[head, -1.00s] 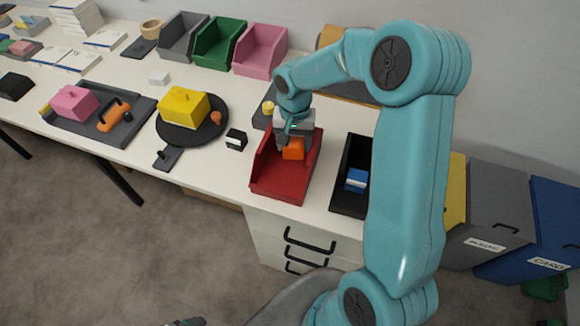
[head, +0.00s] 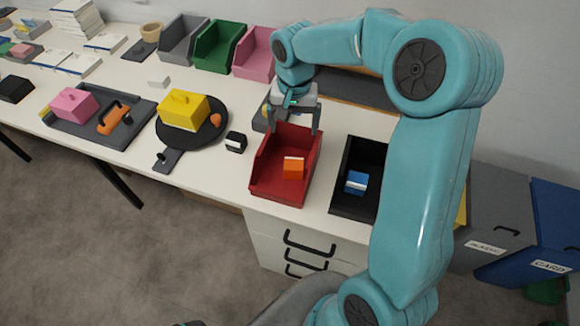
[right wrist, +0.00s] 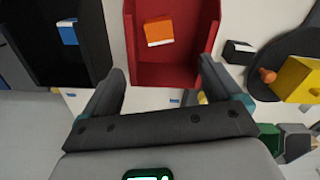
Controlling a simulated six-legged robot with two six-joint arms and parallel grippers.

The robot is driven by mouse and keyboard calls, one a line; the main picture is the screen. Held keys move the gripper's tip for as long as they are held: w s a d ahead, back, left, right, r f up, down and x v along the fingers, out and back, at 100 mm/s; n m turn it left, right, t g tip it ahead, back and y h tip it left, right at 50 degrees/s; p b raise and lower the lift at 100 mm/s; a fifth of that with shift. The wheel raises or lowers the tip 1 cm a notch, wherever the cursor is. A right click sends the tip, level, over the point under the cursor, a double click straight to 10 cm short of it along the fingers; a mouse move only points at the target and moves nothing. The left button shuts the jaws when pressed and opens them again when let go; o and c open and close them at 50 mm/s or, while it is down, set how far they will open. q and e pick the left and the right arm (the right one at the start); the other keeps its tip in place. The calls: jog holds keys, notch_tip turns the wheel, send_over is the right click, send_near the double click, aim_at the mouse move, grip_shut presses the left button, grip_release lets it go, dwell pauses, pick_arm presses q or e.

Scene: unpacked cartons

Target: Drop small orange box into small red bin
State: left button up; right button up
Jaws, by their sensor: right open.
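The small orange box (head: 293,168) lies inside the small red bin (head: 272,187), on its floor. Both also show in the right wrist view, where the orange box (right wrist: 159,31) is inside the red bin (right wrist: 170,73). My right gripper (head: 293,128) is open and empty above the back end of the red bin, clear of the box. In the right wrist view its two fingers (right wrist: 162,82) stand wide apart with nothing between them. My left gripper is not in view.
A black bin (head: 340,200) with a blue box (head: 356,181) stands right of the red bin. A small black box (head: 235,141) and a round dark board (head: 215,140) with a yellow block (head: 183,109) lie to the left. Grey, green and pink bins line the back.

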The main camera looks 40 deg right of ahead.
notch_tip(320, 180, up, 8)
jog(key=shift+r, duration=0.2)
jog(key=shift+s, duration=0.1)
dwell(0.5)
